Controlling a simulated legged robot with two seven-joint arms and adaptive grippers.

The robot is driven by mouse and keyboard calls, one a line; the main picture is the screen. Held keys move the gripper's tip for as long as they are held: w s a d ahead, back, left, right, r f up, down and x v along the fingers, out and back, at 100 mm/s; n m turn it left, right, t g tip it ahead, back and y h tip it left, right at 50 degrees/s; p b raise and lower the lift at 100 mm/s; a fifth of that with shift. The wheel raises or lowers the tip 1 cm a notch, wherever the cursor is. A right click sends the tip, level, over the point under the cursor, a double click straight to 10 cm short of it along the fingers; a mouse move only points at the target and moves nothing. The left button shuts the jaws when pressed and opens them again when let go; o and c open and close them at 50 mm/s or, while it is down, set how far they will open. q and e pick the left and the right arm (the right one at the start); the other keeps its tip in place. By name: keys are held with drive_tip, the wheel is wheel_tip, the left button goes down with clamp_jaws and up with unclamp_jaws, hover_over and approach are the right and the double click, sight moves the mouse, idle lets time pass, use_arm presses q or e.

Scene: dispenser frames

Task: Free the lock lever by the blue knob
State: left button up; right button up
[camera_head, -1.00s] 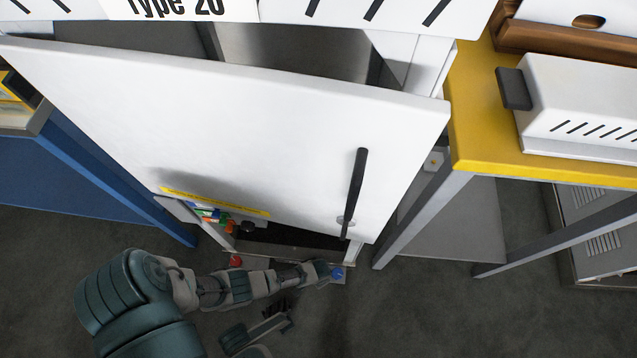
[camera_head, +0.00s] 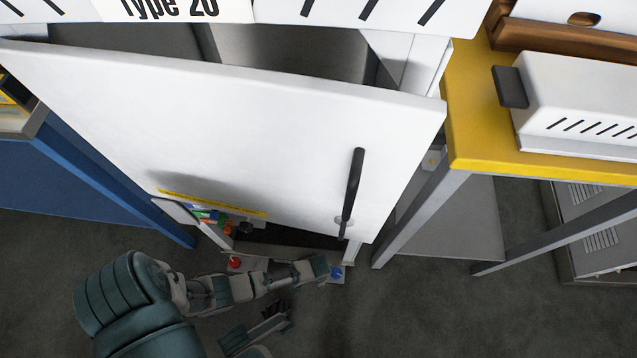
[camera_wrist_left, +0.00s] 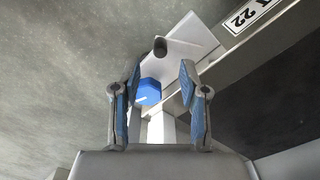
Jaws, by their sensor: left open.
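The blue knob (camera_head: 336,272) is low at the front right foot of the dispenser frame, below the white door. In the left wrist view the blue knob (camera_wrist_left: 148,93) lies between the fingers, nearer the left one; contact cannot be told. My left gripper (camera_head: 320,269) is beside the knob in the head view. The wrist view shows my left gripper (camera_wrist_left: 161,82) open, with nothing gripped. A pale plate (camera_wrist_left: 188,42) with a dark round peg (camera_wrist_left: 160,46) lies just beyond the knob. I cannot clearly make out the lever's shape.
The white door (camera_head: 230,130) with a black handle (camera_head: 352,190) hangs above my left arm. A red knob (camera_head: 234,263) is at the frame's left foot. A yellow-topped table (camera_head: 470,120) stands at the right. The dark floor (camera_head: 420,315) to the right of the knob is clear.

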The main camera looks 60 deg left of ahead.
use_arm(q)
wheel_tip(320, 180, up, 6)
drive_tip(key=shift+r, duration=0.1)
idle(0.5)
